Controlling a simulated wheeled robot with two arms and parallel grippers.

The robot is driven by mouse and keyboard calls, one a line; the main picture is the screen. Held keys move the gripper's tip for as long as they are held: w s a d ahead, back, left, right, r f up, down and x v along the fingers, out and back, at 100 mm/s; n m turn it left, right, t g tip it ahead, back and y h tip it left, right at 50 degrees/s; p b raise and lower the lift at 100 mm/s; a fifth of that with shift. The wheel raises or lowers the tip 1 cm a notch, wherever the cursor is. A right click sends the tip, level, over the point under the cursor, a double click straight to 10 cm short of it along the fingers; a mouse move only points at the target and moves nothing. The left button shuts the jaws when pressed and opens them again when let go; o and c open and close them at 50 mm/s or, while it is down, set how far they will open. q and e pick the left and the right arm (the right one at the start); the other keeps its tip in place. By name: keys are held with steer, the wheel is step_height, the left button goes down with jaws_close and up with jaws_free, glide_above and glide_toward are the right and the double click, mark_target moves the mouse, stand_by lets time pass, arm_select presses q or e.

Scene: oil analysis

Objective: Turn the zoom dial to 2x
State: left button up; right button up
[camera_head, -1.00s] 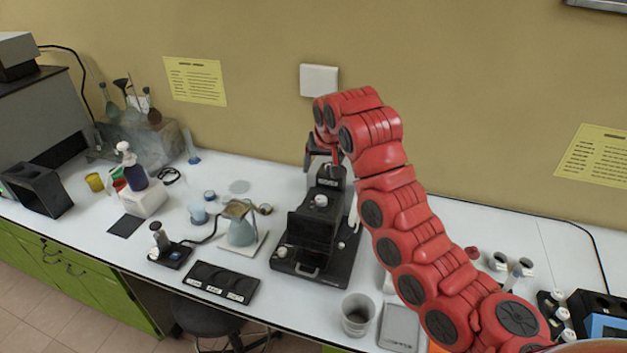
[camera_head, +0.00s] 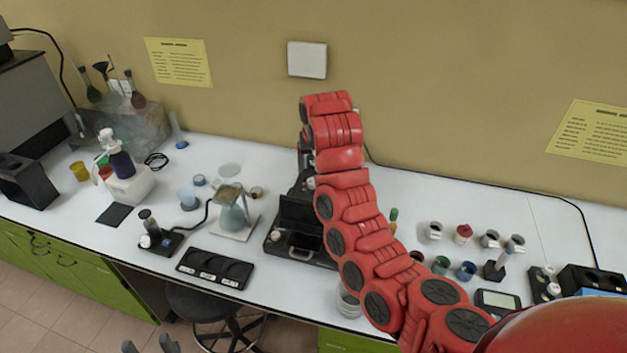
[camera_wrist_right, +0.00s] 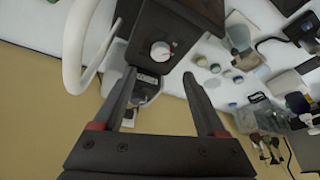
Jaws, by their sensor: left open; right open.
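The black instrument (camera_head: 297,212) stands on the white bench, partly hidden behind my red right arm. In the right wrist view, a round white dial (camera_wrist_right: 161,51) with a small red mark sits on the instrument's black housing (camera_wrist_right: 178,22). Any scale numbers are too small to read. My right gripper (camera_wrist_right: 160,76) is open, its two dark fingers spread on either side below the dial, with nothing held. In the head view my right gripper is hidden behind the arm. My left gripper (camera_head: 149,345) shows only its grey fingertips at the bottom edge; they are apart and empty.
A white curved cable (camera_wrist_right: 72,60) runs beside the right gripper's left finger. A flask (camera_head: 233,212) on a white plate and a black tray (camera_head: 215,268) stand left of the instrument. Cups and small jars (camera_head: 466,271) stand right of my arm.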

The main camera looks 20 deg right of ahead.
mark_target(313, 181)
steer(key=p+x, duration=0.4)
steer(key=x, duration=0.3)
steer(key=shift+w+f, duration=0.2)
steer(key=shift+f, duration=0.05)
steer(key=shift+w+f, duration=0.15)
steer(key=shift+f, duration=0.15)
steer(key=shift+f+p, duration=0.35)
steer(key=shift+w+d+f, duration=0.1)
steer(key=shift+w+f, duration=0.15)
steer(key=shift+f, duration=0.15)
jaws_close()
